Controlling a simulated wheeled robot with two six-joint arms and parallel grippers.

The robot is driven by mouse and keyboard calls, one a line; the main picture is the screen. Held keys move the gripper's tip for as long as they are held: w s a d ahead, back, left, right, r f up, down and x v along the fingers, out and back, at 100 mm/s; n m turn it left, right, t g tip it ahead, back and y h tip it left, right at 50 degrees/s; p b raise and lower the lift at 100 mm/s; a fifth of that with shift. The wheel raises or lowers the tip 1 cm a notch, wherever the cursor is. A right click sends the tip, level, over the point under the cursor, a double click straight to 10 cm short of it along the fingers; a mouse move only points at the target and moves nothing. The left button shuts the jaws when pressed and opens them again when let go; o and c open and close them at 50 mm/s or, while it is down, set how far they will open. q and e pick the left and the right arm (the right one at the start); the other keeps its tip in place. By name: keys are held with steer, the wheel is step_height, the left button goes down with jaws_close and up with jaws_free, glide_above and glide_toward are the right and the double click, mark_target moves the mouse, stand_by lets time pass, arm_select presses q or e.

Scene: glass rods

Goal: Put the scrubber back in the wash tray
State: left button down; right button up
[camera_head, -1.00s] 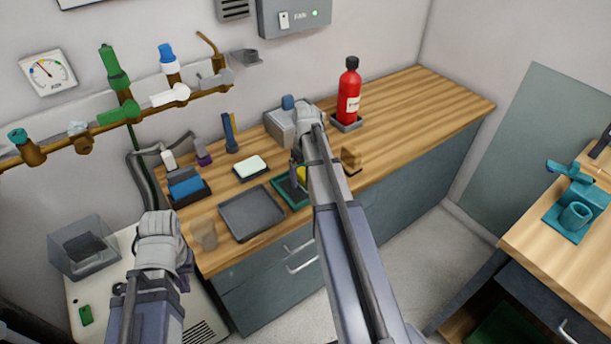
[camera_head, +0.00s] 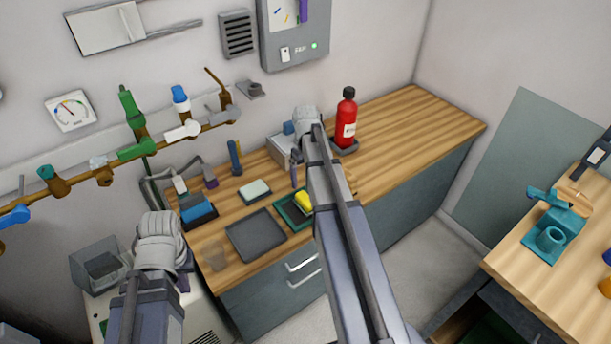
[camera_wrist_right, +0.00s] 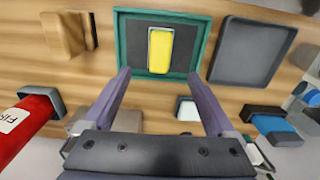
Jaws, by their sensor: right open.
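The scrubber, seen as a yellow block (camera_wrist_right: 160,50), lies in the green-rimmed wash tray (camera_wrist_right: 122,42), on its dark floor. In the head view the yellow scrubber (camera_head: 304,202) shows in the tray (camera_head: 284,210), partly hidden by my right arm. My right gripper (camera_wrist_right: 159,74) is open and empty, its purple fingers apart on either side of the tray's near edge in the wrist view, with the scrubber beyond the tips.
A dark grey tray (camera_head: 256,235) lies beside the wash tray. A red bottle (camera_head: 346,122) stands farther right in a holder.

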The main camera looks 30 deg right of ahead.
steer(key=s+a+n, duration=0.1)
steer(key=s+a, duration=0.4)
steer(key=a, duration=0.5)
steer(key=s+a+n, duration=0.1)
steer(key=s+a, duration=0.5)
steer(key=a, duration=0.5)
steer(key=s+a+h, duration=0.1)
steer(key=s+a, duration=0.4)
steer(key=a, duration=0.5)
steer(key=shift+s+a+n, duration=0.25)
steer(key=shift+s+n, duration=0.1)
steer(key=shift+n, duration=0.05)
steer(key=shift+c, duration=0.2)
